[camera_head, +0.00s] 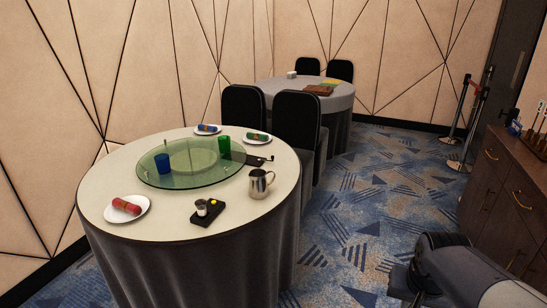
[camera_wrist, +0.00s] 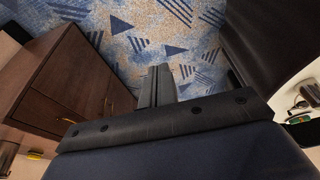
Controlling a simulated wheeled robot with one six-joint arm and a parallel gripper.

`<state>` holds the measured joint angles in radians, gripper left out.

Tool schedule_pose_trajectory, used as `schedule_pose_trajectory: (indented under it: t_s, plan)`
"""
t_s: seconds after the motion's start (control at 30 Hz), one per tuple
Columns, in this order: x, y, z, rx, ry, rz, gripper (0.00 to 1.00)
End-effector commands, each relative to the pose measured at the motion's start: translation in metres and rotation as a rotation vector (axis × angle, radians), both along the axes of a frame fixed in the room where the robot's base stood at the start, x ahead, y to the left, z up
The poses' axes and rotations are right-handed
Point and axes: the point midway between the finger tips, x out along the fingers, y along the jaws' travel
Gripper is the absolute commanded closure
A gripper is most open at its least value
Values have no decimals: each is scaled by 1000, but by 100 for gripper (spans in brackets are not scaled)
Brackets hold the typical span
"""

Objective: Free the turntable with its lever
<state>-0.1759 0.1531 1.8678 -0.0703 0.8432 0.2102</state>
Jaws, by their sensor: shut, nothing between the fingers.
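The glass turntable (camera_head: 200,177) sits on the round white-topped table (camera_head: 150,217) in the head view. A blue cup and a green cup stand on it. A small black piece (camera_head: 259,159), which looks like the lever, lies by the turntable's right edge; its exact setting is too small to tell. My arm is at the lower right of the head view, well away from the table. My gripper (camera_wrist: 157,84) shows in the wrist view with its fingers together and empty, over the carpet.
A steel jug (camera_head: 260,184), a black tray (camera_head: 208,216) with a small cup, and several plates stand around the table rim. Black chairs (camera_head: 298,122) stand behind it. A wooden cabinet (camera_head: 500,190) is at right. Patterned carpet (camera_head: 355,215) between is clear.

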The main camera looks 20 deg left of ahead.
Motion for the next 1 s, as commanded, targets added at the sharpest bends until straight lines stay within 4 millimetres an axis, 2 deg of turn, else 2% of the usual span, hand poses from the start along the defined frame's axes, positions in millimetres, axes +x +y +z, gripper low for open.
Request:
schedule_pose_trajectory:
  t_s: [0.03, 0.2, 0.3, 0.4, 0.57, 1.0]
  plan:
    - [22, 11, -13, -1, -3, 6, 100]
    - [81, 43, -35, 1, -32, 13, 100]
    - [103, 58, -46, 3, -43, 16, 100]
    - [117, 67, -53, 4, -52, 16, 100]
    - [125, 72, -56, 5, -57, 16, 100]
    - [125, 72, -56, 6, -57, 16, 100]
